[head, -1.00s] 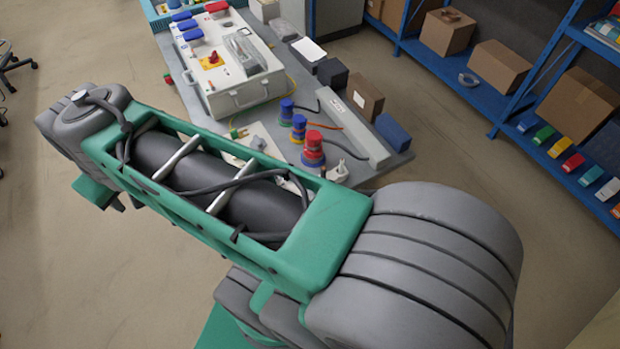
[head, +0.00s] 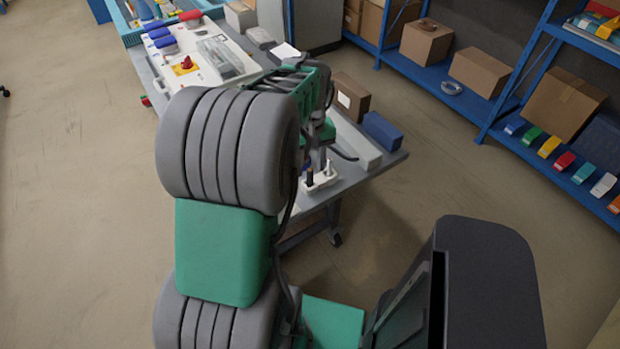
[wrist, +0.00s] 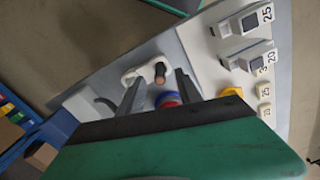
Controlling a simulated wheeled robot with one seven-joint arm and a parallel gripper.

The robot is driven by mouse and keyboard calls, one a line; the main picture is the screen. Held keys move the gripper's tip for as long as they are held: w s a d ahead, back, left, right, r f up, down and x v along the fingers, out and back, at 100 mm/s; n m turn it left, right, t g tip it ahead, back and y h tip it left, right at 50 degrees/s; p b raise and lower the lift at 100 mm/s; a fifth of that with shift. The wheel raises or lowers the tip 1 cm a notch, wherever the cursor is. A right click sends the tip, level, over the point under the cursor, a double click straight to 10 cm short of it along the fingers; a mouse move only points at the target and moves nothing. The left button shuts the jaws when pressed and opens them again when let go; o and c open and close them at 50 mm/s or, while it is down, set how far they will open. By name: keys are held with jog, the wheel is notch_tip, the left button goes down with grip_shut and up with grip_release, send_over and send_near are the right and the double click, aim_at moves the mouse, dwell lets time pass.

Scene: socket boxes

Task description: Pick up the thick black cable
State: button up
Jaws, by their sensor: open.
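A dark cable (wrist: 105,103) curves over the table left of my fingers in the wrist view; a dark cable (head: 344,154) also shows beside my gripper in the head view. My gripper (wrist: 159,77) is open, with its two fingers pointing down over the table. Between the fingers are a small dark upright piece with a brown tip (wrist: 160,73) and a red and blue connector (wrist: 168,99), partly hidden. I cannot tell whether the fingers touch either. In the head view my arm hides most of the connectors and cables.
The white panel (wrist: 225,88) with numbered switches is at the right in the wrist view. A blue block (head: 381,130) and brown box (head: 350,97) stand at the table's back right. Blue shelves (head: 490,95) stand beyond open floor.

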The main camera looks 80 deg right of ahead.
aim_at(310, 180)
notch_tip(310, 180, down, 3)
jog(key=shift+r, duration=0.1)
jog(key=shift+c, duration=0.2)
grip_shut()
dwell(0.4)
